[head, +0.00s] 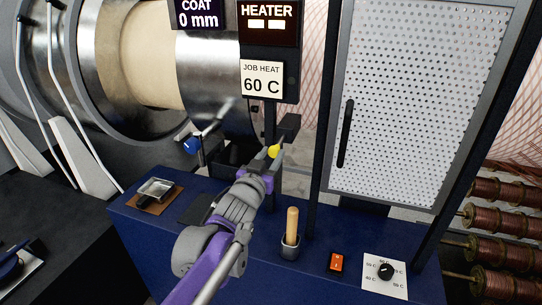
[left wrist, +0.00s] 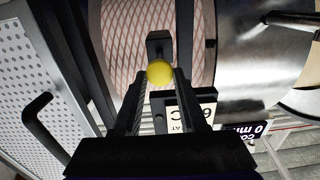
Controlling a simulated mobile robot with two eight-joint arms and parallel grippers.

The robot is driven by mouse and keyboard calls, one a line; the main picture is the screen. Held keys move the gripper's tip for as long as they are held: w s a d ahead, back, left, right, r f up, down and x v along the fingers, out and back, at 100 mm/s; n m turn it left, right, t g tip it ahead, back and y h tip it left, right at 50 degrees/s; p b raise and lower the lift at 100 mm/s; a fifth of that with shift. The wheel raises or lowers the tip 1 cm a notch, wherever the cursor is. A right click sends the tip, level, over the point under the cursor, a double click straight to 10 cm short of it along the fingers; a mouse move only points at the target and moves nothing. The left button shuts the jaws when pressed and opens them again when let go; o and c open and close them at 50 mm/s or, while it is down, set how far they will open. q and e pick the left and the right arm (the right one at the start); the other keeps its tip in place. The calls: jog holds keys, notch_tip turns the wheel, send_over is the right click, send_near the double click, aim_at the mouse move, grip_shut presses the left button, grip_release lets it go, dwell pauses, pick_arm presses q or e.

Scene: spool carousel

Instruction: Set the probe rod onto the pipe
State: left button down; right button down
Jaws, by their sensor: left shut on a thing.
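The pipe (head: 205,60) is a large shiny steel cylinder with a cream band, at the upper left of the head view. It also shows at the upper right of the left wrist view (left wrist: 245,60). My left gripper (head: 272,157) is shut on a yellow rounded end, which I take to be the probe rod (head: 274,151). In the left wrist view the yellow ball (left wrist: 160,73) sits between the fingertips, with a dark block just beyond it. The rest of the rod is hidden or cannot be told apart. The gripper is apart from the pipe, to its lower right. My right gripper is not in view.
A sign post with a HEATER box (head: 269,22) and a 60 C card (head: 262,79) stands close beyond the gripper. A perforated door (head: 415,90) is at right. The blue bench (head: 330,235) bears a wooden-handled tool (head: 291,226), red switch (head: 337,262) and dial (head: 386,271).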

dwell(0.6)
pick_arm(q)
jog(key=x, duration=0.5)
jog(key=shift+w+d+r, duration=0.15)
jog(key=shift+w, duration=0.15)
jog(key=c, duration=0.8)
grip_release()
jog(key=shift+c, duration=0.2)
jog(key=o, duration=0.4)
jog(key=shift+w, duration=0.2)
jog(key=shift+s, duration=0.1)
